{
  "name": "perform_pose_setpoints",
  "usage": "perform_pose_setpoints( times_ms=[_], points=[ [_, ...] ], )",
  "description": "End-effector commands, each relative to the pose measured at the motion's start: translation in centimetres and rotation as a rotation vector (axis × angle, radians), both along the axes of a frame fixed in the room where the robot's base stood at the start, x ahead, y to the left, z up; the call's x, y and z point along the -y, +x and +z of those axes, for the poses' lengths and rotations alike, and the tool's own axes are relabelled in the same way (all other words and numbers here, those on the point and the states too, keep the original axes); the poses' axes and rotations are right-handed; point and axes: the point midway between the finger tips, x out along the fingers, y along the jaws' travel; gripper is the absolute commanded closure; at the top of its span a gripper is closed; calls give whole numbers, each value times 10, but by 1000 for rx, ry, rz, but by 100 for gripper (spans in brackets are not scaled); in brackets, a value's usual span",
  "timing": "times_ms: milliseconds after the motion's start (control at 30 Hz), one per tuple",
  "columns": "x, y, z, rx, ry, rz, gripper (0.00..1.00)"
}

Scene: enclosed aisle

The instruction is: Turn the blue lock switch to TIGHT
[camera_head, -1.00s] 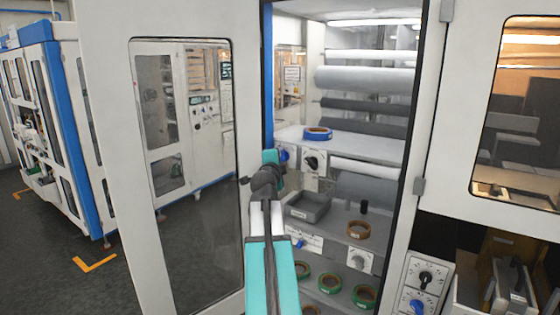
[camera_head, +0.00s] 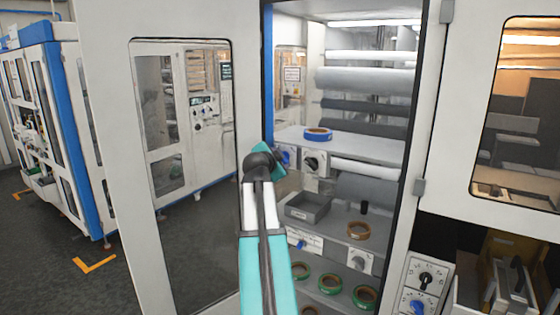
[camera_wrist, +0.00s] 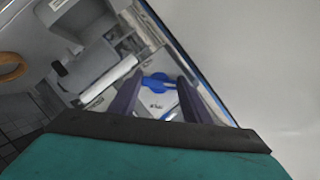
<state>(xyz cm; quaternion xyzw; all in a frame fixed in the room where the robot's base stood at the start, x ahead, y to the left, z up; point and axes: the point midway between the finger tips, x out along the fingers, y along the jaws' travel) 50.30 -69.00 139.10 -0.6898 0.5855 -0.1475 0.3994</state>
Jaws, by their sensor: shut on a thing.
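A blue lock switch (camera_head: 286,157) sits on a white plate under the upper shelf, inside the open cabinet. My arm's wrist covers its left side in the head view. In the wrist view the blue switch (camera_wrist: 157,82) lies between the two dark fingers of my gripper (camera_wrist: 158,86), which is shut on it. A white plate with dark marks shows around the switch. The marks are too small to read, so I cannot tell which setting it points to. The fingertips are hidden in the head view.
A black knob (camera_head: 314,162) is just right of the switch. A blue tape roll (camera_head: 318,134) lies on the shelf above. The open cabinet door (camera_head: 110,150) stands close left of my arm. A grey tray (camera_head: 309,206) and brown roll (camera_head: 358,230) are on the lower shelf.

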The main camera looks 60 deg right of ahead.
Motion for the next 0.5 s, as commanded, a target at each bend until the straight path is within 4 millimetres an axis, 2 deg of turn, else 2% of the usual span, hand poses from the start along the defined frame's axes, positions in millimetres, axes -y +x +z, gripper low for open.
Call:
perform_pose_setpoints(
  times_ms=[500],
  points=[
    [0,0,-1,-43,1,-1,79]
  ],
)
